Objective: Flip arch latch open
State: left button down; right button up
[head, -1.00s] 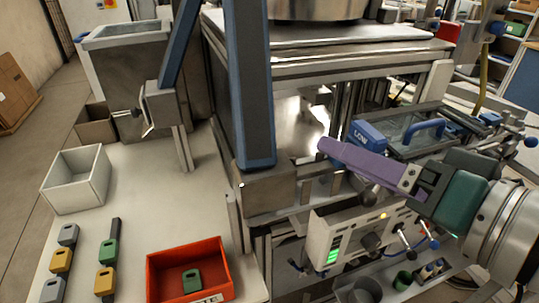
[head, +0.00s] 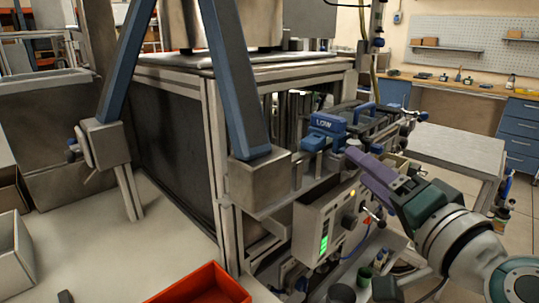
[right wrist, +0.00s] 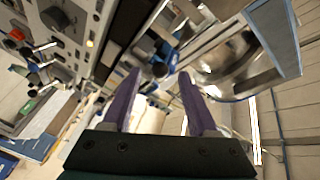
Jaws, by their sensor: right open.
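A blue block marked LOW (head: 322,125) sits on the rail at the machine's front in the head view. Behind and right of it is a blue arch-shaped handle (head: 365,110); I cannot tell which of these is the arch latch. My right gripper (head: 352,154) has purple fingers that point up and left, its tips close below and right of the LOW block. In the right wrist view the two fingers (right wrist: 158,76) stand apart with nothing held between them. A small blue and dark part (right wrist: 172,58) shows beyond the gap. My left gripper is not in view.
A control box (head: 322,228) with green lights and knobs is below the rail, left of my right gripper. Blue posts (head: 240,80) stand in front of the machine. A red bin (head: 205,287) is at the bottom. A light table (head: 450,150) stands at right.

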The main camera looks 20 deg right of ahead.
aim_at(357, 167)
jog(key=shift+w+d, duration=0.15)
jog(key=shift+w, duration=1.7)
grip_shut()
